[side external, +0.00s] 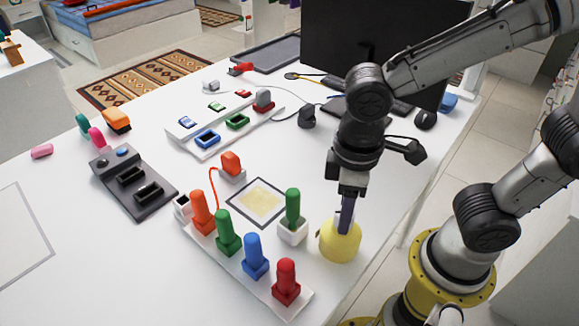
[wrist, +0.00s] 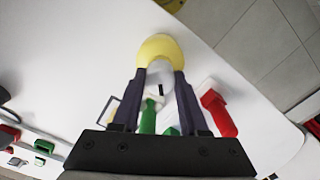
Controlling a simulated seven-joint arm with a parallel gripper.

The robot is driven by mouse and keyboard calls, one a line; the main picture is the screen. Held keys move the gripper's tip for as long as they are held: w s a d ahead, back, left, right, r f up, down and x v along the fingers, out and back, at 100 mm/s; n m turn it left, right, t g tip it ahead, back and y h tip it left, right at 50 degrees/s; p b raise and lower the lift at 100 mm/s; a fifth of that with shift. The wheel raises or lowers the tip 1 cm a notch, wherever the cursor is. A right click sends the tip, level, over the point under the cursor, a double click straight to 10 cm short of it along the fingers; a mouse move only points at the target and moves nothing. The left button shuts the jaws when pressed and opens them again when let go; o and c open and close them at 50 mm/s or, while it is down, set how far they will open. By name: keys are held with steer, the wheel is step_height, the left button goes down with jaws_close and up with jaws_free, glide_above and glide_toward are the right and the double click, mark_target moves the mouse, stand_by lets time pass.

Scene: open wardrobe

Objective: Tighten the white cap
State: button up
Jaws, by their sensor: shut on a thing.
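The white cap (wrist: 159,76) shows between my fingers in the wrist view, in front of the yellow bottle (wrist: 157,45). A short dark mark is on the white surface. In the side view the yellow bottle (side external: 340,242) stands upright near the right edge of the table, and my gripper (side external: 346,215) points down onto its top. The fingers hide the cap there. My gripper is shut on the white cap, one finger on each side of it. How far the cap is screwed on cannot be told.
Left of the bottle stand a green peg in a white block (side external: 292,230) and a white rack (side external: 238,262) with orange, green, blue and red pegs. A monitor (side external: 330,50) stands behind.

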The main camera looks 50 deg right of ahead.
jaws_close()
steer(key=m, duration=0.8)
steer(key=shift+m, duration=0.3)
steer(key=m, duration=0.4)
steer(key=shift+m, duration=0.4)
steer(key=m, duration=0.4)
steer(key=shift+f, duration=0.1)
steer(key=o, duration=1.1)
jaws_free()
steer(key=shift+o, duration=0.2)
steer(key=shift+o, duration=1.1)
